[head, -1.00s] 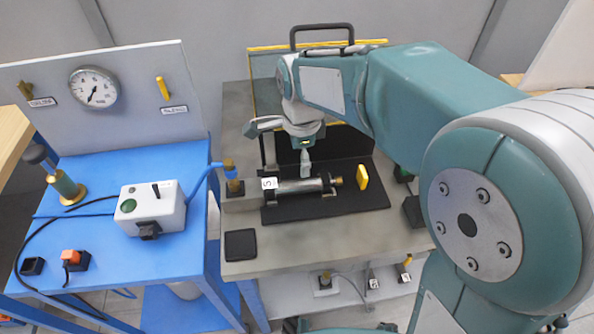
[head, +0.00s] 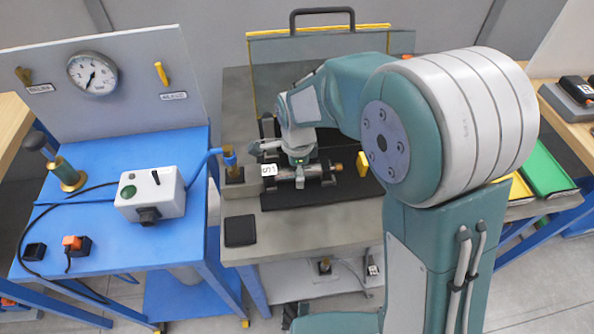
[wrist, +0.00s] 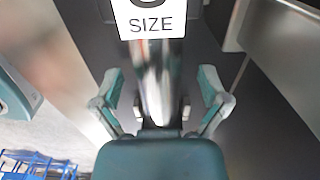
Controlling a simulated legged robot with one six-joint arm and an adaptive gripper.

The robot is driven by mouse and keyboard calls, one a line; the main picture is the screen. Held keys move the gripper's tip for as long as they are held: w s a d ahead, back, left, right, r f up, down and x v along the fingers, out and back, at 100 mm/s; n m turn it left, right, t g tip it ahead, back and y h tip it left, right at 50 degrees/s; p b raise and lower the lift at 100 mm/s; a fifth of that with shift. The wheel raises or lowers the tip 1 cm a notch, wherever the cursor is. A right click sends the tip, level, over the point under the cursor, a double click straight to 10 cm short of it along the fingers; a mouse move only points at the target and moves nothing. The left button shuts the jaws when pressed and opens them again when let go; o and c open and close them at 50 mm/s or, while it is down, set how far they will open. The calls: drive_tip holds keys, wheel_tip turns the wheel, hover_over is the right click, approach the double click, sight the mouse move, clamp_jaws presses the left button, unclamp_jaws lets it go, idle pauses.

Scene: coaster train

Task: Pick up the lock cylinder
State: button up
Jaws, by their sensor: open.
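The lock cylinder (head: 284,173) is a shiny metal cylinder lying across the black base plate (head: 290,199) on the grey bench, with a white label at its left end and a brass fitting at its right. In the wrist view the cylinder (wrist: 155,75) runs up the middle below a label reading "SIZE". My gripper (head: 299,180) is over the middle of the cylinder. In the wrist view my gripper's fingers (wrist: 160,100) are open, one on each side of the cylinder. I cannot tell whether they touch it. My arm hides part of the bench behind.
A yellow piece (head: 362,164) stands right of the cylinder. A clear guard with a black handle (head: 322,14) stands behind. A brass fitting with a blue hose (head: 231,164) is at the left. A dark square pad (head: 240,231) lies at the front left; bare bench surrounds it.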

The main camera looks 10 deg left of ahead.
clamp_jaws()
drive_tip(key=shift+r, duration=0.1)
idle(0.3)
